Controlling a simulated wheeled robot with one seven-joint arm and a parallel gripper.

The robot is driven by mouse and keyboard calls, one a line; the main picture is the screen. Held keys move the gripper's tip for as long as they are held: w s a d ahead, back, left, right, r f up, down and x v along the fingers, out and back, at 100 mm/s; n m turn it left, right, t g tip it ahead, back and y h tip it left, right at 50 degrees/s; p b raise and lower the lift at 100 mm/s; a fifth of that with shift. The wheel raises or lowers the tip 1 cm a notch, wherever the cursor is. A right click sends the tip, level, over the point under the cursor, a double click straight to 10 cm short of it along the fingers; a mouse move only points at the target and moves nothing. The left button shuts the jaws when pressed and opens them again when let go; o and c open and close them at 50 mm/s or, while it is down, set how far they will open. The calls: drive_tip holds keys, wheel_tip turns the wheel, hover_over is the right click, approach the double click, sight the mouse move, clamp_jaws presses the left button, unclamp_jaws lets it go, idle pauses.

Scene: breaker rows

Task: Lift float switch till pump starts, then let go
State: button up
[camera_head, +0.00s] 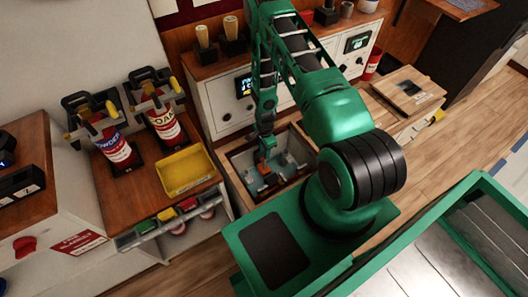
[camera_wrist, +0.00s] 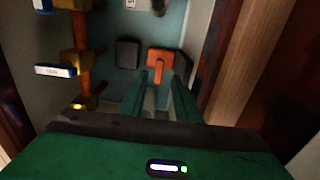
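An orange T-shaped piece (camera_wrist: 160,62), which looks like the float switch, lies just beyond my fingertips in the wrist view. An orange part also shows in the open bin (camera_head: 263,169) in the head view. My gripper (camera_wrist: 163,82) reaches down into this bin. Its two green fingers stand apart with a gap between them, and the orange stem lines up with that gap. I cannot tell whether a finger touches it. The pump is not clearly identifiable.
In the wrist view, a brown pipe with brass fittings (camera_wrist: 82,60) runs along the left, and a dark square pad (camera_wrist: 127,53) sits beside the orange piece. Wooden bin walls (camera_wrist: 235,60) are close on the right. A yellow tray (camera_head: 187,170) and red extinguishers (camera_head: 162,122) stand left.

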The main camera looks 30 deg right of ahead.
drive_tip(key=shift+r, duration=0.15)
wheel_tip(320, 180, up, 10)
drive_tip(key=shift+r, duration=0.25)
idle(0.3)
drive_tip(key=shift+s, duration=0.1)
idle(0.4)
